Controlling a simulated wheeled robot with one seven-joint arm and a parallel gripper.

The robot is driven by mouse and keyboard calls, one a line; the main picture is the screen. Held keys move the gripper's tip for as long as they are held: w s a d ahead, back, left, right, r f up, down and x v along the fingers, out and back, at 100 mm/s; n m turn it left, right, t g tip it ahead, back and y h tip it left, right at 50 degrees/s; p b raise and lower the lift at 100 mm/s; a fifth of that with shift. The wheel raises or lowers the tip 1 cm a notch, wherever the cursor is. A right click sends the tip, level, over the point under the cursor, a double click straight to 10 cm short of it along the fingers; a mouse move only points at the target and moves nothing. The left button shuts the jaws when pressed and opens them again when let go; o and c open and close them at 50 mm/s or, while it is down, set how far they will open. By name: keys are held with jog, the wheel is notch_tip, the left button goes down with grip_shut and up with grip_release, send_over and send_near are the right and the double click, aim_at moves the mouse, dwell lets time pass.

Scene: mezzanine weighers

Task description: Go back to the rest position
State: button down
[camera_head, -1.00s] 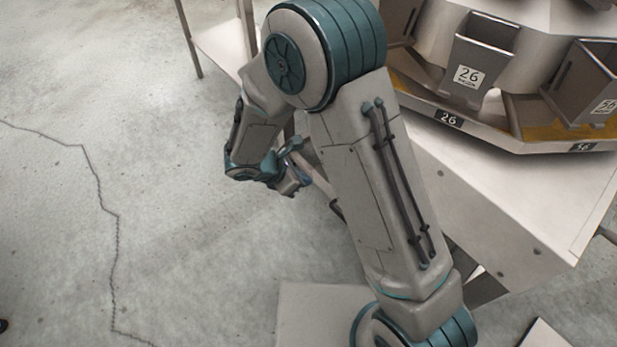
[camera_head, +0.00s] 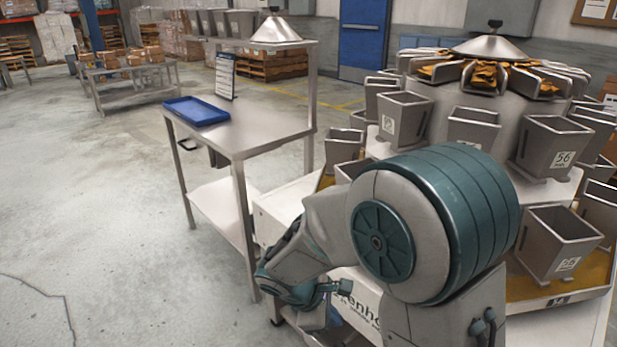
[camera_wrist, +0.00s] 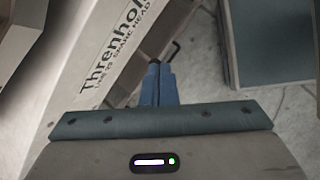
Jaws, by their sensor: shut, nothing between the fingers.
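My gripper (camera_wrist: 158,72) shows in the wrist view with its two blue fingers together and nothing between them. It hangs in front of the white weigher base (camera_wrist: 95,62), which bears dark lettering, with a gap to the floor beyond. In the head view my arm is folded in the lower middle, its wrist low beside the lettered base. The fingertips are hard to make out there.
The multihead weigher with steel buckets (camera_head: 548,145) stands close on the right. A steel table (camera_head: 250,137) with a blue tray (camera_head: 196,110) is left of it. A farther table (camera_head: 128,69) stands at back left. Open concrete floor (camera_head: 100,200) fills the left.

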jog(key=s+d+r+m+y+p, duration=0.2)
jog(key=s+d+r+m+p, duration=0.1)
jog(key=r, duration=0.6)
jog(key=s+d+r+m+y+p, duration=0.2)
jog(key=s+d+r+m+p, duration=0.1)
jog(key=r+m+p, duration=0.3)
jog(key=s+d+r+m+t+y+p, duration=0.1)
jog(key=s+r+m+p, duration=0.4)
jog(key=r, duration=0.8)
jog(key=d+m+y, duration=0.1)
jog(key=d+m, duration=0.1)
jog(key=shift+s+d+r+p, duration=0.25)
jog(key=shift+s+d+p, duration=0.05)
jog(key=shift+d+p, duration=0.1)
